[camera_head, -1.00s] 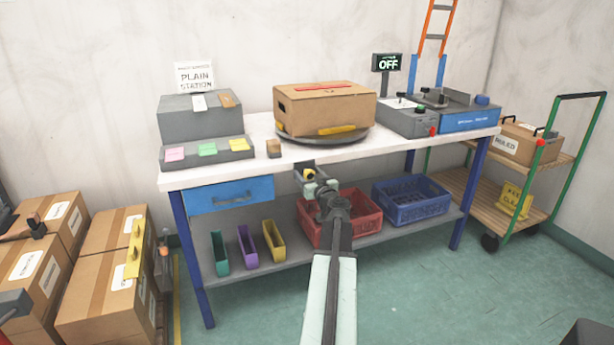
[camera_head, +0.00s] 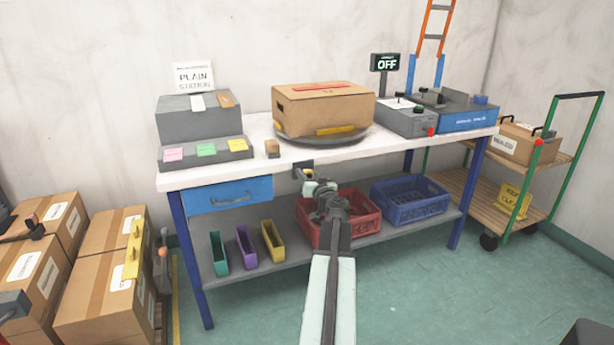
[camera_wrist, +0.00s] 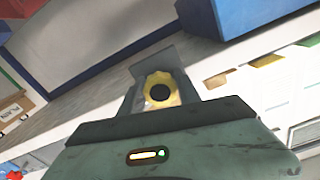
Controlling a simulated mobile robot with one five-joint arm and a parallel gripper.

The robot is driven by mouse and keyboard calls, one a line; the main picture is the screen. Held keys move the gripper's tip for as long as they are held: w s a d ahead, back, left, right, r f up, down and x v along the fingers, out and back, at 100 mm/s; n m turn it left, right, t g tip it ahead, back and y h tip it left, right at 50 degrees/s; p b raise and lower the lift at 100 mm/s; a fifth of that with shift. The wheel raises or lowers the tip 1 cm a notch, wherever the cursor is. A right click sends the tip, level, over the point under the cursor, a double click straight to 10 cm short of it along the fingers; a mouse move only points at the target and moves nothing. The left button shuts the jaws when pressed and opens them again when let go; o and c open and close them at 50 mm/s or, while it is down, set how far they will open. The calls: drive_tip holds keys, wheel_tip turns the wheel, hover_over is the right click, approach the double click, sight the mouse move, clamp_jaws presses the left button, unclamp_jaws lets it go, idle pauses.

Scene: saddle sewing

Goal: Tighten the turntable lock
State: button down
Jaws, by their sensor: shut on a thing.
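The turntable lock is a yellow round knob with a black centre (camera_wrist: 158,78), on a grey bracket at the front edge of the workbench. My gripper (camera_head: 308,182) is at this edge, below the turntable. In the wrist view the knob sits between my two fingers, which are shut on it. In the head view my gripper mostly hides the knob. The grey round turntable (camera_head: 352,138) lies on the bench top with a cardboard box (camera_head: 335,108) on it.
A blue drawer (camera_head: 228,196) is left of my gripper under the bench top. A red crate (camera_head: 362,222) and a blue crate (camera_head: 412,203) stand on the lower shelf. A small brown block (camera_head: 272,148) lies near the bench's front edge.

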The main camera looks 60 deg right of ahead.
drive_tip(key=m, duration=0.4)
drive_tip(key=shift+m, duration=0.3)
drive_tip(key=m, duration=0.9)
drive_tip(key=shift+m, duration=2)
drive_tip(key=c, duration=0.9)
unclamp_jaws()
drive_tip(key=shift+o, duration=0.2)
